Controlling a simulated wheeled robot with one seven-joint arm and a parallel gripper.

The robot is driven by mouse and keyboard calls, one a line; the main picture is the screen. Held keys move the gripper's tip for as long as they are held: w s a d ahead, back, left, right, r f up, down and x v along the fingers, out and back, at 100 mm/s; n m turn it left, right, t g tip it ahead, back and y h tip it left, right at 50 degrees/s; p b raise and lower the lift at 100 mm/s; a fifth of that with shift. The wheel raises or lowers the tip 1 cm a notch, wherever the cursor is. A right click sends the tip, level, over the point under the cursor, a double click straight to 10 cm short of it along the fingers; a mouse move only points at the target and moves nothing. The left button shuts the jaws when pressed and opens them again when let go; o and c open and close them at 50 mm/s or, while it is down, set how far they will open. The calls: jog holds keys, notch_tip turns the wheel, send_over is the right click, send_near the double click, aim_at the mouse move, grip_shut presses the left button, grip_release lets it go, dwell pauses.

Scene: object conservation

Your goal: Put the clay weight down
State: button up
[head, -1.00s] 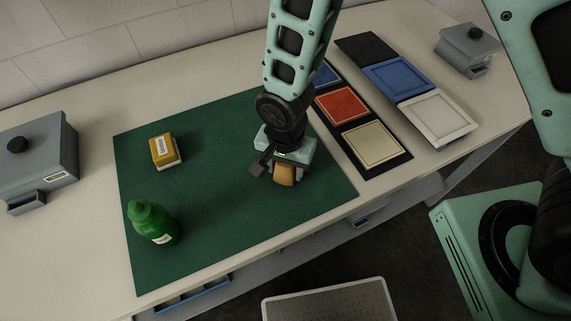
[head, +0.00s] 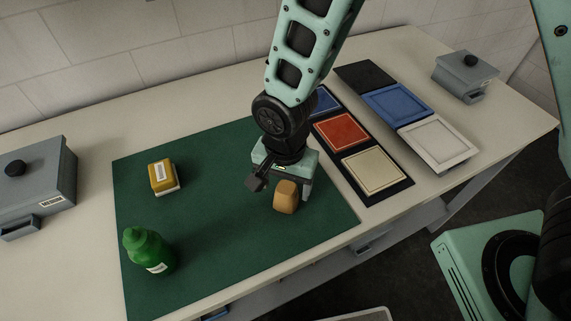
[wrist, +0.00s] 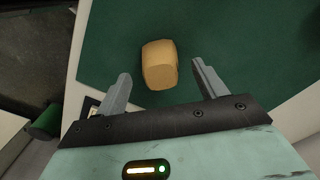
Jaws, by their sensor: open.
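The clay weight (head: 286,197), a tan rounded block, rests on the green mat (head: 215,245) near its right side. It also shows in the wrist view (wrist: 159,64), just beyond the fingertips and between their lines. My gripper (head: 281,187) is open and empty, close above and behind the weight in the head view. In the wrist view both fingers of my gripper (wrist: 160,77) are spread wide, with a gap on each side of the weight. The far finger is partly hidden in the head view.
A yellow block (head: 163,177) and a green bottle (head: 148,252) stand on the mat's left side. Framed red (head: 341,133) and cream (head: 374,168) tiles lie right of the mat. Lidded grey boxes stand at the left (head: 35,175) and far right (head: 465,76). The mat's middle is clear.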

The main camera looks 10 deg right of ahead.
aim_at(287, 190)
notch_tip(287, 190, up, 8)
jog(key=shift+f+b, duration=0.1)
jog(key=shift+b, duration=0.55)
jog(key=s+d+r+n, duration=0.8)
jog(key=s+n, duration=0.3)
jog(key=n, duration=0.2)
jog(key=shift+s+n+y, duration=0.15)
jog(key=shift+n+y, duration=0.15)
jog(key=shift+d, duration=0.1)
jog(key=shift+f, duration=0.25)
